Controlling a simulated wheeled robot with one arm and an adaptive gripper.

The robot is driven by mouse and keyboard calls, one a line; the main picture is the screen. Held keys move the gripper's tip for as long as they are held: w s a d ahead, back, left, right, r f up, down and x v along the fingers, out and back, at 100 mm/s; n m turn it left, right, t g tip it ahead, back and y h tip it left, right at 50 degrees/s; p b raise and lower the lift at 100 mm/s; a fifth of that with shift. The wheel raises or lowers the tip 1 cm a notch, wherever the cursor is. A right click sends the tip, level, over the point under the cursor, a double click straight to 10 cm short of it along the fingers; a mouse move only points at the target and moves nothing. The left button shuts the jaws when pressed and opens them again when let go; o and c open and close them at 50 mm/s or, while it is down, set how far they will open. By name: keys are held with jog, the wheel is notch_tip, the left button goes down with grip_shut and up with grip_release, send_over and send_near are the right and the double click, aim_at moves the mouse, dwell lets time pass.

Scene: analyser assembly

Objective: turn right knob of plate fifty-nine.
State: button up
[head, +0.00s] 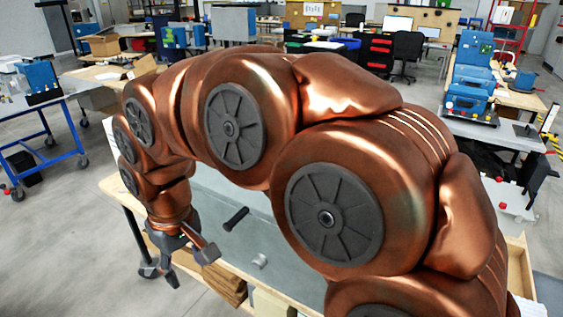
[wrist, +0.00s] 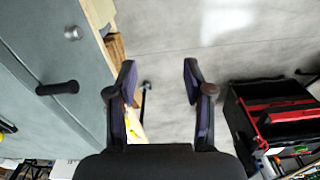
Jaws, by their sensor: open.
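A grey plate (head: 205,180) lies on the table beneath my arm; no number on it is legible. A black cylindrical knob (head: 236,218) and a small silver knob (head: 260,261) stand out from it, the silver one to the right and nearer. In the wrist view, the black knob (wrist: 57,88) and the silver knob (wrist: 73,32) are left of my gripper (wrist: 159,69). In the head view, my gripper (head: 190,266) is to the left of both knobs, past the table edge. It is open and empty, touching neither. My arm hides much of the plate.
The table's wooden edge (wrist: 99,14) runs beside my gripper, with bare floor (wrist: 220,30) beyond it. Brown sheets (head: 222,284) sit below the tabletop. A black and red case (wrist: 275,115) is at the right of the wrist view. A blue-framed cart (head: 45,105) stands far left.

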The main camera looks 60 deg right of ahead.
jog(key=w+d+r+m+t+b, duration=0.1)
jog(key=w+d+r, duration=0.15)
jog(key=d, duration=0.45)
jog(key=w+d+r+m+t+h+b, duration=0.1)
jog(key=w+d, duration=0.3)
jog(key=d, duration=0.2)
jog(key=w+d+r+m+t+b, duration=0.1)
jog(key=w+d+m, duration=0.15)
jog(key=d, duration=0.45)
jog(key=s+d+r+m+h+b, duration=0.1)
jog(key=s+d+m, duration=0.1)
jog(key=d, duration=0.8)
jog(key=s+d+m+h, duration=0.1)
jog(key=s+d+m, duration=0.15)
jog(key=d, duration=0.85)
jog(key=shift+n, duration=0.5)
jog(key=shift+p+x, duration=1.25)
jog(key=shift+x, duration=2.45)
jog(key=shift+a+f, duration=0.1)
jog(key=shift+a, duration=0.05)
grip_shut()
